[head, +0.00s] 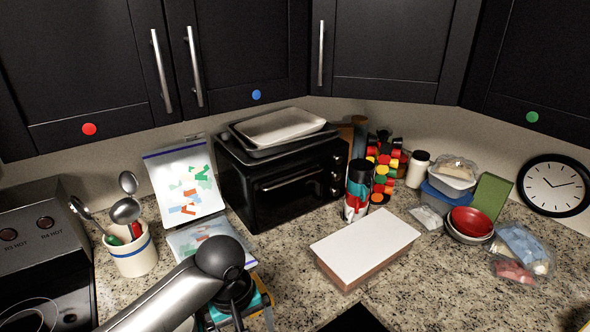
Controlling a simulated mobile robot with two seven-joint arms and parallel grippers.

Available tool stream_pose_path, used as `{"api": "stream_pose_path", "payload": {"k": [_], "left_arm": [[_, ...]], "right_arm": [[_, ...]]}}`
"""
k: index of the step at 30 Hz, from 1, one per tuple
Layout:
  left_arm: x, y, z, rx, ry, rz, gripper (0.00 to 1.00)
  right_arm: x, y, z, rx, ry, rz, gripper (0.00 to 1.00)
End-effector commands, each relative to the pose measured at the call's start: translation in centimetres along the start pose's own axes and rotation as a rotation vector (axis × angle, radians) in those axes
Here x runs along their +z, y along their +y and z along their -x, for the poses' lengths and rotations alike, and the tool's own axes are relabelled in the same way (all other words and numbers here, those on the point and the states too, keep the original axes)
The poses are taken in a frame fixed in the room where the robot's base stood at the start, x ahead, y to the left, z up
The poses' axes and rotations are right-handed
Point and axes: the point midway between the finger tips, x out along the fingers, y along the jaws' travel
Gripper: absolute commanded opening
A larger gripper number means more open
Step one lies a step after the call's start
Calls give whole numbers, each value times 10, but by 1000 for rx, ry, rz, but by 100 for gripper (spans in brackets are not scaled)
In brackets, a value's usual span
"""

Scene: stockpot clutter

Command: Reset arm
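My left arm (178,290) comes in from the bottom left, and its dark rounded joint (220,257) is over the counter in front of the toaster oven. Dark parts (234,290) show just below that joint, over a small stack of flat coloured items (258,297). The fingertips of my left gripper cannot be made out, so its opening and whether it holds anything are unclear. My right gripper is not in view.
A black toaster oven (282,182) with trays (280,127) on top stands behind. A utensil crock (133,250) is at left. Speckled counter (440,280) is clear at front right.

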Motion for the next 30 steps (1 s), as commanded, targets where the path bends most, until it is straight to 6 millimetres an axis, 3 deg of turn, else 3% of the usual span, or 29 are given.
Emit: {"api": "stream_pose_path", "payload": {"k": [8,11,16,30], "left_arm": [[46,7,-15,135,19,-223,100],[62,3,-18,182,52,-304,100],[81,-16,-18,217,128,-414,100],[107,-110,-10,59,276,-592,100]], "right_arm": [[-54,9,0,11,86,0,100],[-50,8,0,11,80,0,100],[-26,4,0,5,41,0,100],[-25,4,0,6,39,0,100]]}}
